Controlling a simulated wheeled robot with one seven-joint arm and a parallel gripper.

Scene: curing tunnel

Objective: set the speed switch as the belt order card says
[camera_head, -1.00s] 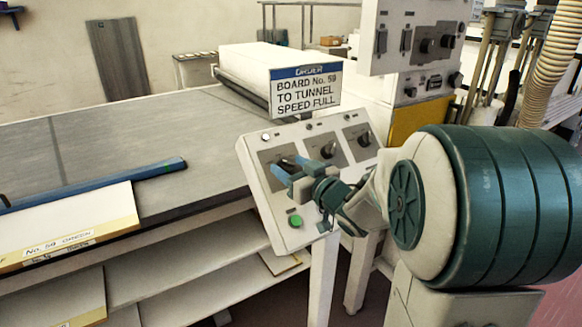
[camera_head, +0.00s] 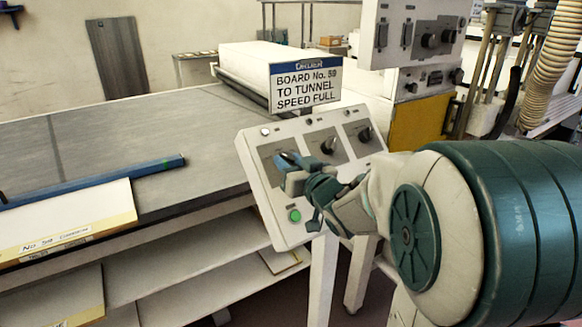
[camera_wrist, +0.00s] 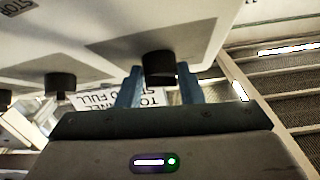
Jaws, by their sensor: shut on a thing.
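The order card (camera_head: 305,87) stands behind the control panel and reads "BOARD No. 59 TO TUNNEL SPEED FULL". The sloped white control panel (camera_head: 258,205) carries three dark rotary switches in a row. My gripper (camera_head: 290,163) is at the leftmost switch and mostly hides it in the head view. In the wrist view the blue fingers are on either side of this switch's black knob (camera_wrist: 158,66), shut on it. The middle switch (camera_head: 328,146) and right switch (camera_head: 365,134) are free. The switch labels are too small to read, and the gripped knob's pointer is hidden.
A green button (camera_head: 295,215) is low on the panel, just below my gripper. A grey belt table (camera_head: 110,135) lies to the left, with a blue bar (camera_head: 120,178) and a labelled board (camera_head: 75,228) at its edge. A switch cabinet (camera_head: 415,40) stands behind.

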